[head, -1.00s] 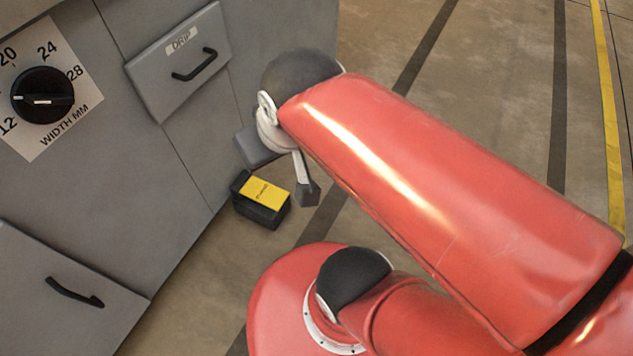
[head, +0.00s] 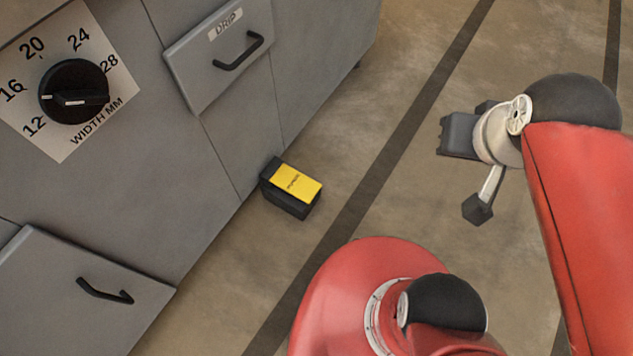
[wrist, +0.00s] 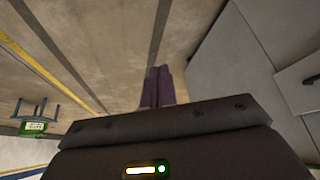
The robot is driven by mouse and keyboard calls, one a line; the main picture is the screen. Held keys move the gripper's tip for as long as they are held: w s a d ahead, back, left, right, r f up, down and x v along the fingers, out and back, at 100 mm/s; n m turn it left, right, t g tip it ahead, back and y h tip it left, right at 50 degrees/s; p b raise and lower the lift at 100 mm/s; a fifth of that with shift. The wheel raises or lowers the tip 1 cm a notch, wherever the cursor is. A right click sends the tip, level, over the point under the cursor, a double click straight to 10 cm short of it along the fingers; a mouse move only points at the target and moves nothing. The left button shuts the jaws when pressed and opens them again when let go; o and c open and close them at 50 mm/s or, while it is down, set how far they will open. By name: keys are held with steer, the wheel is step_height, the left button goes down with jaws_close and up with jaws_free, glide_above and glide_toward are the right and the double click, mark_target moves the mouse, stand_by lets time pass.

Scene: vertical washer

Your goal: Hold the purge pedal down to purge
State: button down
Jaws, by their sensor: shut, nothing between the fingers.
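My gripper (wrist: 158,72) shows in the wrist view as two dark fingers pressed together, empty, over bare floor. In the head view the grey gripper body (head: 460,135) is to the right of the pedal and well apart from it; its fingertips cannot be made out there.
The grey washer (head: 180,130) fills the left, with a WIDTH MM dial (head: 73,92), a DRIP drawer (head: 222,52) and a lower handled panel (head: 90,300). Clear floor lies between pedal and gripper. A green object with legs (wrist: 33,126) stands far left in the wrist view.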

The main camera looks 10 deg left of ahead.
steer(key=shift+w, duration=0.1)
steer(key=w+a+f+n+g+h, duration=0.1)
steer(key=w+a+f+n, duration=0.15)
steer(key=w+n, duration=0.25)
steer(key=w+a+f+n+g+h, duration=0.1)
steer(key=w+a+f+n, duration=0.15)
steer(key=w+n, duration=0.25)
steer(key=n+g+y, duration=0.2)
steer(key=n+g, duration=0.2)
steer(key=n, duration=1.8)
glide_above(309, 190)
step_height(309, 190, down, 31)
steer(key=shift+b, duration=0.35)
step_height(309, 190, down, 14)
steer(key=shift+b, duration=1.2)
